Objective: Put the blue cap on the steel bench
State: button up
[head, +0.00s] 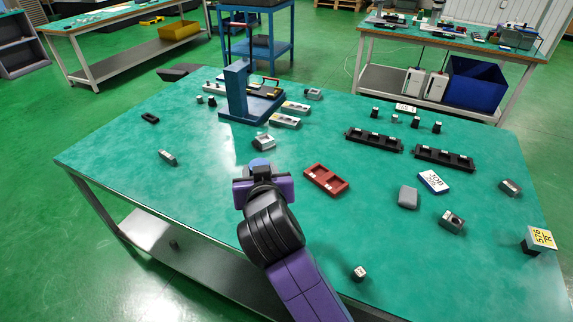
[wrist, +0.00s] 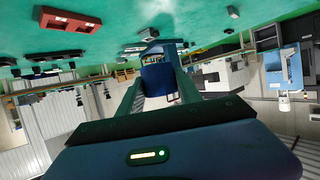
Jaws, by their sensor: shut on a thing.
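My gripper (head: 263,180) is shut on the blue cap (head: 259,162), whose rounded light-blue top shows just beyond the jaws in the head view. My gripper hides the rest of the cap. It appears to hold the cap above the large bench (head: 210,165), which has a green top and grey metal legs.
A red tray (head: 326,180) lies right of my gripper, with a light grey block (head: 263,142) beyond it. A blue press (head: 237,92) stands at the back. Black racks (head: 373,141) and several small parts lie to the right. The bench's left front is mostly clear.

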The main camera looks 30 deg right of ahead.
notch_tip(320, 180, down, 19)
jog(key=shift+f+b, duration=0.2)
jog(key=shift+b, duration=0.25)
jog(key=shift+f, duration=0.15)
jog(key=o, duration=1.3)
jog(key=shift+r, duration=0.2)
jog(key=v, duration=1.2)
jog(key=shift+f+b, duration=0.1)
jog(key=shift+b, duration=0.2)
jog(key=shift+s, duration=0.1)
